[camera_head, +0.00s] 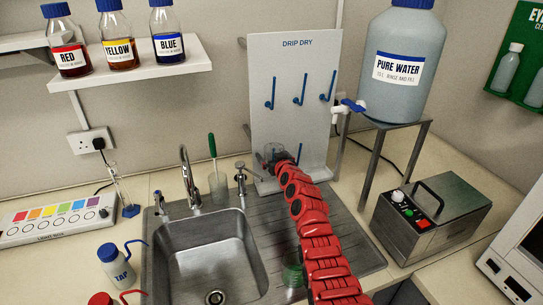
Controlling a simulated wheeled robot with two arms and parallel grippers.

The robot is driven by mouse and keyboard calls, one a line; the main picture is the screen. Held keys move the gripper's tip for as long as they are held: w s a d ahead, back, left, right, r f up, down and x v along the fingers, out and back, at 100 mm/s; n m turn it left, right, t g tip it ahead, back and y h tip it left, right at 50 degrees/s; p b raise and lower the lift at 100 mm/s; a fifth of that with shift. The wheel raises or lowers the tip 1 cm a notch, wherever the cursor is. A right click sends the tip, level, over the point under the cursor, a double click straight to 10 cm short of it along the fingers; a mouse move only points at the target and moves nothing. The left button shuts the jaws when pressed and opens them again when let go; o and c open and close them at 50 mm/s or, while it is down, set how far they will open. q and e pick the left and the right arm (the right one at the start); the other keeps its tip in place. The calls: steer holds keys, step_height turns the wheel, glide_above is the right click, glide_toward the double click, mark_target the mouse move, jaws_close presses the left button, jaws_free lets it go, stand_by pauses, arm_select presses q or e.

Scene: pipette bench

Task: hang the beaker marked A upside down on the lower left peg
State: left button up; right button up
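The white DRIP DRY board (293,65) stands behind the sink, with blue pegs in an upper row and a lower row. A clear glass beaker (270,153) is at the lower left peg, in front of the board. No letter on it can be read, and its contact with the peg is unclear. My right gripper (276,160) is at this beaker, at the end of the red arm. Its fingers are too small and covered to show whether they grip it. A greenish glass vessel (292,275) stands on the drainer, partly beside my arm. My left gripper is not in view.
The sink (210,255) with its tap (188,170) lies left of my arm. The PURE WATER tank (400,65) on its stand and a metal box (433,215) are on the right. A TAP bottle (117,265) stands front left. The drainer (355,255) has free room.

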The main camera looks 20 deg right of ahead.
steer(key=shift+p+v, duration=0.75)
steer(key=shift+p, duration=0.15)
steer(key=f+p+v, duration=0.2)
steer(key=p+v, duration=0.2)
steer(key=v, duration=0.5)
steer(key=shift+s, duration=0.4)
steer(key=shift+s, duration=0.1)
steer(key=b+v, duration=0.5)
steer(key=v, duration=1.2)
steer(key=shift+b, duration=0.3)
steer(key=shift+s, duration=0.15)
